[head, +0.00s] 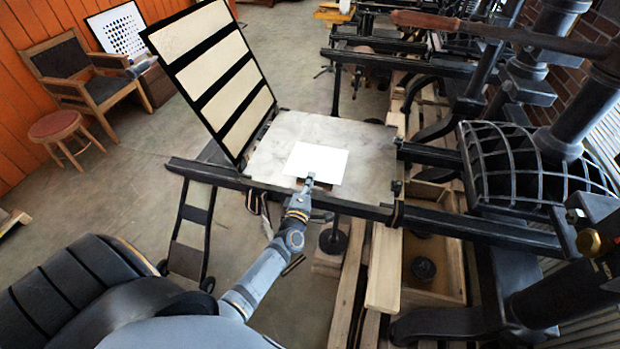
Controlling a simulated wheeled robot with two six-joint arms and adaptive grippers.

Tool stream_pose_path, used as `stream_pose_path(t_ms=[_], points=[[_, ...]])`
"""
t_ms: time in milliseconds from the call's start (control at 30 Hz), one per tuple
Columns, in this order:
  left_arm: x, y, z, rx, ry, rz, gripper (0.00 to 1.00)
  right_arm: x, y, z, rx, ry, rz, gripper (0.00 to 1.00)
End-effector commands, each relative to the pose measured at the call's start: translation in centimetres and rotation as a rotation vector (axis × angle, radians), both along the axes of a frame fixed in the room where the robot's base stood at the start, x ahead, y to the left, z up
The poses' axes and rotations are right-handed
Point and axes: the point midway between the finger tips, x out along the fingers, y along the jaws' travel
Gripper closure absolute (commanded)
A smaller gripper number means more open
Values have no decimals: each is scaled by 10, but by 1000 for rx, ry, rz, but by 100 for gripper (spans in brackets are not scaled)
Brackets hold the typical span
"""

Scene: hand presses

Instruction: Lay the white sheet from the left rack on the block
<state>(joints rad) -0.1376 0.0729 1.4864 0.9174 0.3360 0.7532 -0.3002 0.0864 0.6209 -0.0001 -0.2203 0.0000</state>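The white sheet (320,160) is flat and level over the pale stone bed (268,158) of the nearest press. My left gripper (309,180) is at the sheet's near edge, its fingertips close together and seemingly pinching that edge. A small brown edge, perhaps of the block (298,183), shows just under the sheet beside the fingertips; the rest of it is hidden. I cannot tell whether the sheet touches it or is just above. My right gripper is not in view. I cannot make out a left rack for sheets.
A hinged frame with cream panels (222,78) stands tilted up at the bed's left. Dark press rails (480,228) run right to a ribbed black press part (535,165). A wooden chair (85,75) and red stool (58,125) stand far left.

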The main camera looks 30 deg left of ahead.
Motion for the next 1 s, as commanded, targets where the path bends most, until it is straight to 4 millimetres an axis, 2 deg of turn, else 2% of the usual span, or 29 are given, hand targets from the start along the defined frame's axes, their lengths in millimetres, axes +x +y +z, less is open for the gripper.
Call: stream_pose_path(t_ms=[233, 600, 733, 1000], points=[[0, -1, -20, -1, 0, -1, 100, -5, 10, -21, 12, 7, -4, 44], [0, -1, -61, -2, -1, -1, 100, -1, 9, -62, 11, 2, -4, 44], [0, -1, -67, -2, -1, -1, 100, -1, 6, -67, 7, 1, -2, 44], [0, -1, -67, -2, -1, -1, 100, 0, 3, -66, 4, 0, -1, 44]])
